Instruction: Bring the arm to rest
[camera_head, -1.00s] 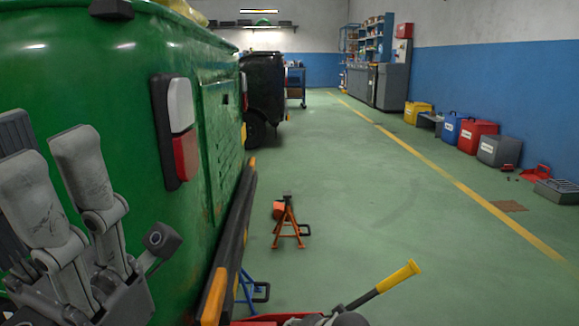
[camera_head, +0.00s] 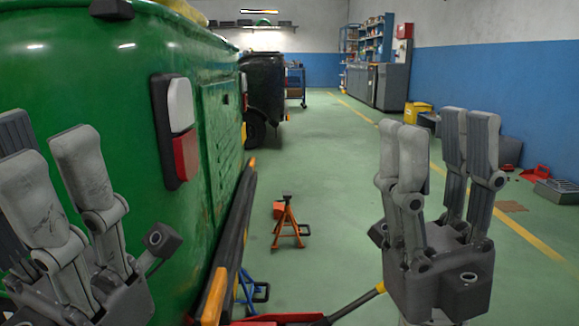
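My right gripper (camera_head: 440,160) is raised at the right of the head view, its grey fingers pointing up. Its finger pairs stand apart with nothing between them. My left gripper (camera_head: 40,165) is at the left edge, also with fingers up, in front of the green rickshaw (camera_head: 80,75). Its fingers stand apart and look empty, though part of it is cut off by the frame. The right gripper hides part of the yellow-ended jack handle (camera_head: 345,311) near the bottom.
An orange jack stand (camera_head: 288,222) is on the open green floor, and a blue one (camera_head: 248,289) is by the rickshaw's dark bumper (camera_head: 232,235). A red jack (camera_head: 275,320) shows at the bottom. Boxes, including a yellow one (camera_head: 416,110), line the right wall.

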